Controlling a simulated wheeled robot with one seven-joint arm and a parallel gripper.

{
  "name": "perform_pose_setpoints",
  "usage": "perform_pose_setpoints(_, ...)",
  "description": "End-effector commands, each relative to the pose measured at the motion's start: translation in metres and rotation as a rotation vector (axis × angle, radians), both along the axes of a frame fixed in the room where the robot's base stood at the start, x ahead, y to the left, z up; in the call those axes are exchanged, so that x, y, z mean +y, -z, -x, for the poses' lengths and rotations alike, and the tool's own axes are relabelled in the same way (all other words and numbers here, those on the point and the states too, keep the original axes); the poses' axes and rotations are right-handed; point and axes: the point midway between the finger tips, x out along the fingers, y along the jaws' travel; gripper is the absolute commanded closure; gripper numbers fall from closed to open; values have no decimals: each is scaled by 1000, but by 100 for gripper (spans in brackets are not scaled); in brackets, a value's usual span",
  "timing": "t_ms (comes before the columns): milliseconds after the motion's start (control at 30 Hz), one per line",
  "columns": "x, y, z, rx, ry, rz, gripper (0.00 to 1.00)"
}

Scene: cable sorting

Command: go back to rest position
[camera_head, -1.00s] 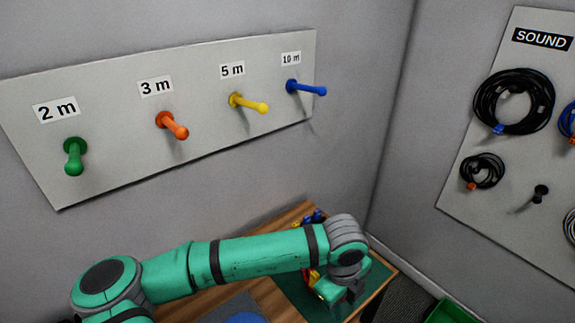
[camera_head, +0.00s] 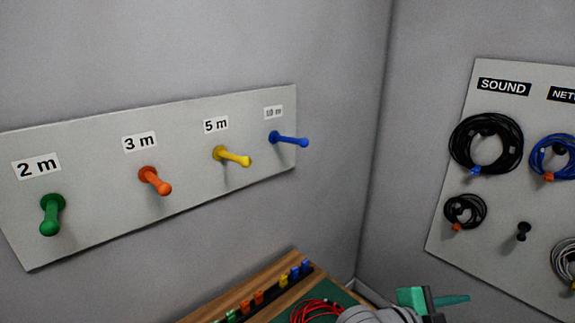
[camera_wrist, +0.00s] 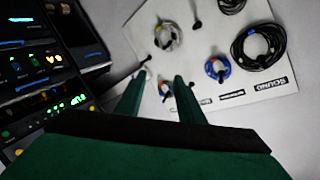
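My gripper (camera_head: 440,299) shows at the bottom right of the head view, cut by the lower edge. In the wrist view its two green fingers stand apart with a gap between their tips (camera_wrist: 160,77). Nothing is held between them; the cables seen past the tips hang on the wall board behind. Most of my arm is out of the head view.
A board with green (camera_head: 52,215), orange (camera_head: 155,181), yellow (camera_head: 231,156) and blue (camera_head: 288,139) pegs is empty of cables. A SOUND board (camera_head: 460,232) at right holds coiled cables. A red cable (camera_head: 316,310) lies on the table below. Lit equipment (camera_wrist: 45,75) stands left in the wrist view.

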Motion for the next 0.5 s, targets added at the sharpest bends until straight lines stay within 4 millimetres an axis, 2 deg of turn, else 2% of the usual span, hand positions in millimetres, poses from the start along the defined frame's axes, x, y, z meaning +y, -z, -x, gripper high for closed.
perform_pose_setpoints(100, -3, -19, -5, 58, -69, 156, 65)
perform_pose_setpoints(233, 3, -34, -14, 122, -154, 312, 65)
perform_pose_setpoints(400, 22, -41, -27, 211, -276, 496, 65)
perform_pose_setpoints(500, 38, -37, -35, 262, -356, 591, 65)
